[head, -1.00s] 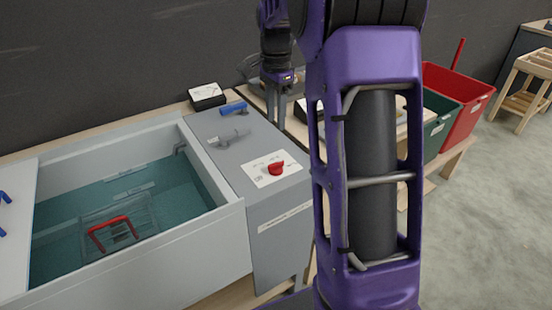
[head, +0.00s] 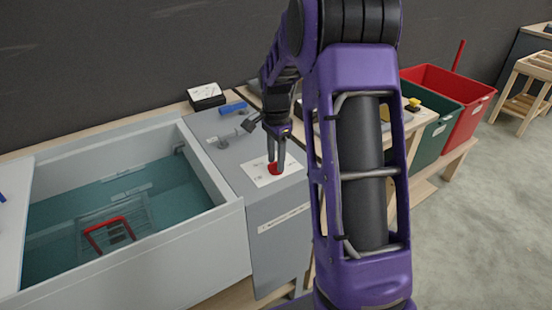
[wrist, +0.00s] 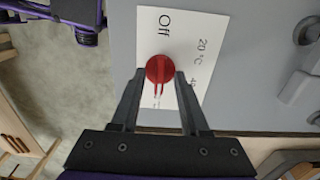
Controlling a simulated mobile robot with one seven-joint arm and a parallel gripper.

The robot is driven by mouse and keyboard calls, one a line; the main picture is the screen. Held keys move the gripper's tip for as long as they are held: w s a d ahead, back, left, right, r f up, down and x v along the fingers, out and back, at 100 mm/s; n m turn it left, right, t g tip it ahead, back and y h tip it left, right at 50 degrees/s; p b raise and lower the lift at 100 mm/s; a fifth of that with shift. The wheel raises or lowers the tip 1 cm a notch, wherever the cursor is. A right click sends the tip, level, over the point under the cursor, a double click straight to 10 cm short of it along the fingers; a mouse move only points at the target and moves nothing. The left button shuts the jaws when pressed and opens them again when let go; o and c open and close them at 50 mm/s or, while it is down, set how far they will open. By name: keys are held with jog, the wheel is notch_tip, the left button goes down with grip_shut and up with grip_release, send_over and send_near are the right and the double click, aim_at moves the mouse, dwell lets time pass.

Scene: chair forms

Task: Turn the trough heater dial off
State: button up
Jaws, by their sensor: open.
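The red heater dial (wrist: 160,69) sits on a white label plate (wrist: 205,30) marked "Off", "20 °C" and a further, partly hidden mark. In the wrist view its pointer is turned toward my gripper's palm, away from the "Off" word. My gripper (wrist: 159,77) is open, with one fingertip on each side of the dial. I cannot tell whether the fingers touch it. In the head view my gripper (head: 276,165) points down over the dial (head: 275,169) on the grey panel (head: 240,178) beside the trough (head: 200,240).
The trough holds water and a wire basket with a red handle (head: 108,228). A grey lever (head: 228,140), a blue handle (head: 233,108) and a black-and-white box (head: 206,96) are behind the dial. Green (head: 440,125) and red (head: 470,100) bins stand right.

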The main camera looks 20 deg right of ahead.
grip_shut()
